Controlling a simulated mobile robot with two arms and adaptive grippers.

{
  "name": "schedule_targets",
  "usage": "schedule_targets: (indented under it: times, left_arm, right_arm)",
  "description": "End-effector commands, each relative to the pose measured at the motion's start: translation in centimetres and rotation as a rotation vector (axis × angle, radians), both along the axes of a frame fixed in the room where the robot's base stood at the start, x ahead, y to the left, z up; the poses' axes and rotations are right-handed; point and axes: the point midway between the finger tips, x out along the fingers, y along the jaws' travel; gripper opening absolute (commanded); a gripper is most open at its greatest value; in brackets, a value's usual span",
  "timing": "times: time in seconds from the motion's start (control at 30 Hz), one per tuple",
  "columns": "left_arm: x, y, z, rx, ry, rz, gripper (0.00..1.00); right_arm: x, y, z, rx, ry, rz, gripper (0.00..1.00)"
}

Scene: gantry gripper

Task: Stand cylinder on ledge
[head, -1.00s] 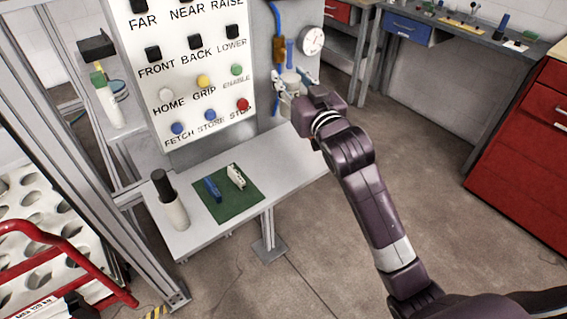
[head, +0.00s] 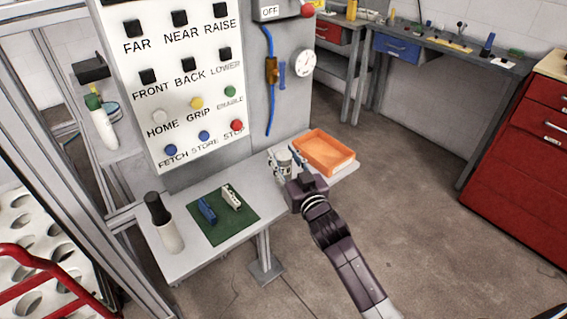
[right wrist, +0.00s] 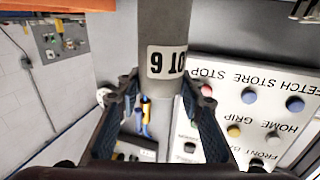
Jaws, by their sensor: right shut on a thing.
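A pale grey cylinder (head: 283,158) is between the fingers of my right gripper (head: 286,168) above the right part of the grey ledge (head: 252,178). In the right wrist view the cylinder (right wrist: 165,25) runs up between the two fingers and carries a white label with dark characters. The right gripper (right wrist: 160,100) is shut on it. In the head view it looks roughly upright, partly covered by the gripper. I cannot tell whether its base touches the ledge. My left gripper is not in view.
An orange tray (head: 317,166) stands at the ledge's right end, close beside the gripper. A green mat (head: 232,226) holds a blue piece (head: 207,209) and a white piece (head: 232,197). A dark-topped white bottle (head: 170,236) stands left. The button panel (head: 180,105) rises behind.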

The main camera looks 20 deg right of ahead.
Motion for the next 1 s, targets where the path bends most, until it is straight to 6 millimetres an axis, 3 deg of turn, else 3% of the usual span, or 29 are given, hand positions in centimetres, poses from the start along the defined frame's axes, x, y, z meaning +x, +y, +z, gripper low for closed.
schedule_targets:
  times: [0.17,0.53,0.57,0.6,0.73,1.0]
  left_arm:
    - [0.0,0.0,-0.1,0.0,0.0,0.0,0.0]
    - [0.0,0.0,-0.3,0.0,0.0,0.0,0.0]
    - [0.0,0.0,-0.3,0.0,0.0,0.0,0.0]
    - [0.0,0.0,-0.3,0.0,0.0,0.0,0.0]
    - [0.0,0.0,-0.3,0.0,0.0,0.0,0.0]
    - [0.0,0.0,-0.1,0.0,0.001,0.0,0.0]
  right_arm:
    - [0.0,0.0,-2.1,0.001,-0.004,0.0,0.0]
    - [0.0,0.0,-2.5,0.0,-0.005,0.0,0.0]
    - [0.0,0.0,-2.7,0.0,0.0,-0.001,0.36]
    - [0.0,0.0,-2.7,0.0,0.0,-0.001,0.4]
    - [0.0,0.0,-2.7,0.0,0.001,-0.001,0.52]
    - [0.0,0.0,-2.5,0.0,0.0,0.0,0.52]
